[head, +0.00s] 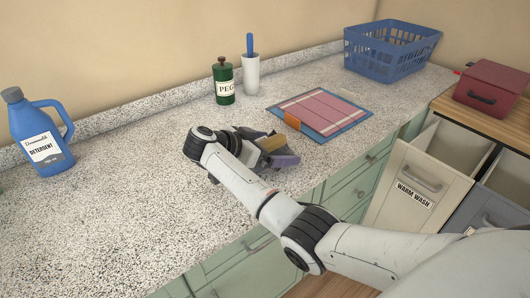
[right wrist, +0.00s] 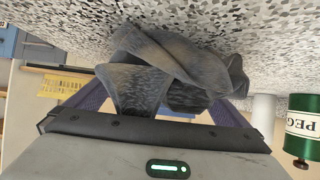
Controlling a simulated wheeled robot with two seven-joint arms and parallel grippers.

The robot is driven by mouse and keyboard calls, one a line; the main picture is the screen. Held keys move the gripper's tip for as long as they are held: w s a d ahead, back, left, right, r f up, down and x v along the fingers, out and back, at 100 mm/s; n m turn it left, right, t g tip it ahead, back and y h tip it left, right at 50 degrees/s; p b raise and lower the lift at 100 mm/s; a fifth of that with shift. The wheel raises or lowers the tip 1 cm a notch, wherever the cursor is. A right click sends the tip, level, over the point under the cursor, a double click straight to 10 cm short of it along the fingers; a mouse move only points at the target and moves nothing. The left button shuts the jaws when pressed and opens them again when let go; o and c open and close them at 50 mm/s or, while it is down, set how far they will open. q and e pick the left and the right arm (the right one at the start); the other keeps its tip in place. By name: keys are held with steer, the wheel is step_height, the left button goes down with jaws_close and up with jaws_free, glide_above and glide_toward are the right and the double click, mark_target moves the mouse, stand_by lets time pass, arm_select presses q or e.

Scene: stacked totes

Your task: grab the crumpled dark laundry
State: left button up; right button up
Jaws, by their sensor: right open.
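The crumpled dark laundry (right wrist: 180,65) is a grey, folded heap of cloth on the speckled countertop, in the middle of the right wrist view. My right gripper (right wrist: 165,108) is open, its two purple fingers showing on either side of the cloth's near part. I cannot tell whether the fingers touch the cloth. In the head view my right gripper (head: 265,150) is low over the counter near its front edge, and the arm and gripper hide most or all of the laundry. My left gripper is not in view.
On the countertop (head: 130,215) stand a blue detergent bottle (head: 40,135), a green peg canister (head: 223,82), a white holder (head: 251,75), a folded striped cloth (head: 318,111) and a blue basket (head: 390,52). A warm wash bin (head: 415,190) is open at right, near a red box (head: 490,88).

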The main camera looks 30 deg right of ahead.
steer(key=c, duration=1.3)
steer(key=shift+c, duration=0.7)
steer(key=shift+r, duration=0.1)
